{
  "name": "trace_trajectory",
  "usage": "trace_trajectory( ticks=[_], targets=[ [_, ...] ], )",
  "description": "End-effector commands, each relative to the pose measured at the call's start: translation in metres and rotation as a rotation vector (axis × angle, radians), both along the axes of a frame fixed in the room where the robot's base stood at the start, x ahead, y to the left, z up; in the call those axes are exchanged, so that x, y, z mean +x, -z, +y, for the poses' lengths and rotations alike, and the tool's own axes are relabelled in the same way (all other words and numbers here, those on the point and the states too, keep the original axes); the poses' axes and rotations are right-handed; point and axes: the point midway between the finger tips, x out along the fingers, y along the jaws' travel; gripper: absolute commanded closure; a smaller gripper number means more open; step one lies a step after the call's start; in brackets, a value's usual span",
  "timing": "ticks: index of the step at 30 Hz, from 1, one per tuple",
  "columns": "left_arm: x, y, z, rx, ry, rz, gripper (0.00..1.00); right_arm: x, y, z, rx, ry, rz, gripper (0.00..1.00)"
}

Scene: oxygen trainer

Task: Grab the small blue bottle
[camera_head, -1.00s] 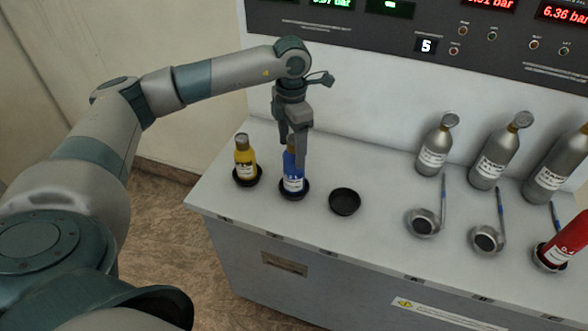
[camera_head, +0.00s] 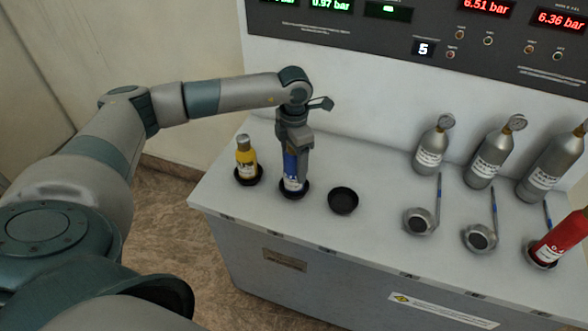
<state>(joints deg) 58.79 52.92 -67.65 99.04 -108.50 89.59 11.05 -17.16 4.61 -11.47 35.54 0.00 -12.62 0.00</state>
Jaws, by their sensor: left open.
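The small blue bottle (camera_head: 290,182) with a white label stands upright in a black round holder (camera_head: 294,194) on the white bench. My left gripper (camera_head: 297,170) points down over it, fingers open and lowered around its upper part. The fingers hide much of the bottle, including its cap. I cannot tell whether a finger touches it. My right gripper is not in view.
A yellow bottle (camera_head: 246,161) stands in a holder just left. An empty black holder (camera_head: 343,201) is to the right. Grey gauge cylinders (camera_head: 432,146) stand at the back right; a red cylinder (camera_head: 562,238) leans in a metal cup. A display panel (camera_head: 430,25) rises behind.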

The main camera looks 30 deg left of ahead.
Motion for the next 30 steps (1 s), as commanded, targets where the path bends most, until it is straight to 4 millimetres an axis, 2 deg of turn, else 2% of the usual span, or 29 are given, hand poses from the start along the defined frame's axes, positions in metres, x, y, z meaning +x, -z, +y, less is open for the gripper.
trace_trajectory(
  ticks=[4,5,9,12,23,30],
  targets=[
    [0.0,0.0,0.0,0.0,0.0,0.0,0.33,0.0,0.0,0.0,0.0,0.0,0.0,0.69],
    [0.0,0.0,0.0,0.0,0.0,0.0,0.38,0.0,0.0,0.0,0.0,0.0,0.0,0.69],
    [0.0,0.0,0.0,0.0,0.0,0.0,0.71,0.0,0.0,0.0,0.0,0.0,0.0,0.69],
    [0.001,-0.001,0.0,0.0,0.0,-0.002,0.92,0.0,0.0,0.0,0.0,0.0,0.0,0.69],
    [0.001,-0.004,0.0,-0.001,-0.001,-0.003,0.92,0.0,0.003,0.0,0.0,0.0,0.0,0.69],
    [0.002,-0.025,0.0,-0.001,0.0,-0.007,0.92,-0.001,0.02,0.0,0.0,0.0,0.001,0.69]
  ],
)
